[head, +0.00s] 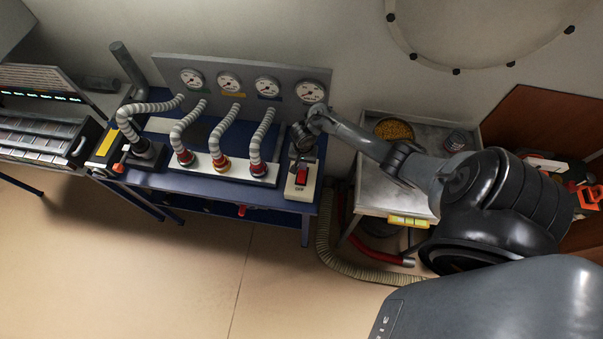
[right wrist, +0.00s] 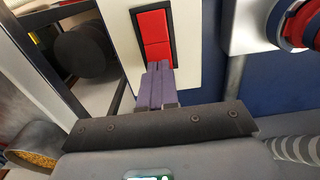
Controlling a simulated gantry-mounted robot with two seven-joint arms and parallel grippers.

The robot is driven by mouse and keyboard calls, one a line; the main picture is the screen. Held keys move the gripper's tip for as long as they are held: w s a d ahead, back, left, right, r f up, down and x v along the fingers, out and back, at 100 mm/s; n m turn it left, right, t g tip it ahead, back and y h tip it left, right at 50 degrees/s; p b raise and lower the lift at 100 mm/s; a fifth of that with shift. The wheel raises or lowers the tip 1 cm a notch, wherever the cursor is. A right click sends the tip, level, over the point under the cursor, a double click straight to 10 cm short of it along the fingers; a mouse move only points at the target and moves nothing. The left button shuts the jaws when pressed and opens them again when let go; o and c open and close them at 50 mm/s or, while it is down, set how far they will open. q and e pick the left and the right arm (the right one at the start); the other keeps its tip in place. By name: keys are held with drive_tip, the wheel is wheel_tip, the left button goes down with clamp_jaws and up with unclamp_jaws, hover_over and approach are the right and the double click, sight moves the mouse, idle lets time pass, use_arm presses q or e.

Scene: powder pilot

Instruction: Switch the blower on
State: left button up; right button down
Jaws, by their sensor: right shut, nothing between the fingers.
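The blower switch is a red rocker (head: 302,175) in a dark frame on a pale box (head: 295,194) at the right end of the blue bench. In the right wrist view the red rocker (right wrist: 155,38) shows two halves with a line between them. My right gripper (right wrist: 158,72) is shut and empty. Its fingertips overlap the lower edge of the rocker's frame in that view; I cannot tell whether they touch it. In the head view the right gripper (head: 301,140) is above the box, at its far end. My left gripper is not in view.
The blue bench (head: 205,190) carries several grey hoses (head: 228,130) and a gauge panel (head: 245,73) behind. A steel table (head: 375,190) with a bowl of yellow grains (head: 393,130) stands to the right, below my arm. A ribbed hose (head: 345,268) lies on the floor.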

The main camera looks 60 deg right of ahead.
drive_tip(key=shift+f, duration=0.25)
drive_tip(key=shift+f+b, duration=0.3)
drive_tip(key=shift+f, duration=0.1)
drive_tip(key=shift+r, duration=0.1)
idle(0.3)
drive_tip(key=shift+r+p, duration=0.7)
drive_tip(key=shift+p, duration=0.35)
wheel_tip(320, 180, up, 3)
drive_tip(key=p, duration=0.3)
drive_tip(key=shift+f+p, duration=0.2)
drive_tip(key=shift+p, duration=0.2)
wheel_tip(320, 180, up, 10)
drive_tip(key=p, duration=0.1)
drive_tip(key=shift+r+p, duration=0.25)
drive_tip(key=shift+p, duration=0.1)
